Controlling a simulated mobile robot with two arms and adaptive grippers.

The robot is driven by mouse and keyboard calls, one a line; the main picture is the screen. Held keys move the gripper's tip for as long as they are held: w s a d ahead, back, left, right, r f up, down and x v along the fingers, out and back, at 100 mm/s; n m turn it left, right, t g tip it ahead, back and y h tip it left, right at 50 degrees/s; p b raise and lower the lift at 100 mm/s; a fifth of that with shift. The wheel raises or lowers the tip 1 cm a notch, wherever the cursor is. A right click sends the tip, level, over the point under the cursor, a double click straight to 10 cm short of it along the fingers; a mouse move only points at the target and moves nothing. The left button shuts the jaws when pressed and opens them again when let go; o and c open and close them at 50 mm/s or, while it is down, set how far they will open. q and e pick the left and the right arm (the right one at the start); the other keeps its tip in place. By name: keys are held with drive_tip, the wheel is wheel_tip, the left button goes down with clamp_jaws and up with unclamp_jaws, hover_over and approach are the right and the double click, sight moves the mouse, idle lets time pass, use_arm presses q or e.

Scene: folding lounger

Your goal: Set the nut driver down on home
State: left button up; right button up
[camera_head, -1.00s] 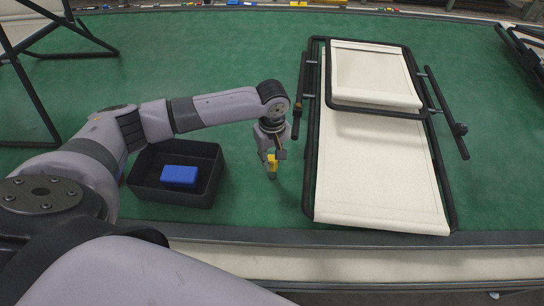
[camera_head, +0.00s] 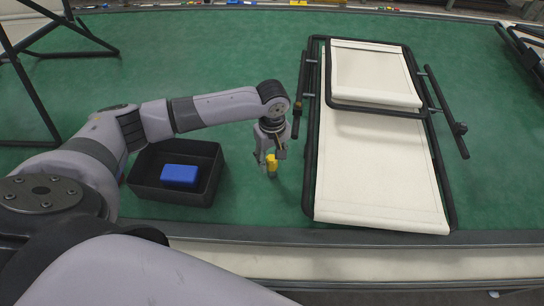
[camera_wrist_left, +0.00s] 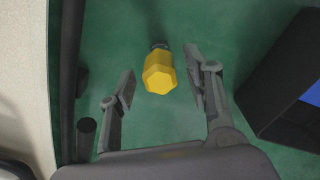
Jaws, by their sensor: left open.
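The nut driver has a yellow handle (camera_head: 271,166) and stands about upright at the green work surface, left of the folded lounger. In the left wrist view I look down on the faceted end of its handle (camera_wrist_left: 159,75), with a dark tip just past it. My left gripper (camera_head: 271,158) is above and around it. In the left wrist view the fingers (camera_wrist_left: 161,86) are open, one on each side of the handle, with green showing in both gaps. I make out no marking for home. My right gripper is not in view.
A black bin (camera_head: 145,180) with a blue block (camera_head: 179,175) inside stands left of the gripper. The cream lounger (camera_head: 375,175) with its black tube frame lies close on the right. Green surface (camera_head: 240,80) is clear behind. The table's front edge is near.

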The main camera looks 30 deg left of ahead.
use_arm(q)
wheel_tip(320, 180, up, 12)
drive_tip(key=shift+b, duration=0.4)
idle(0.5)
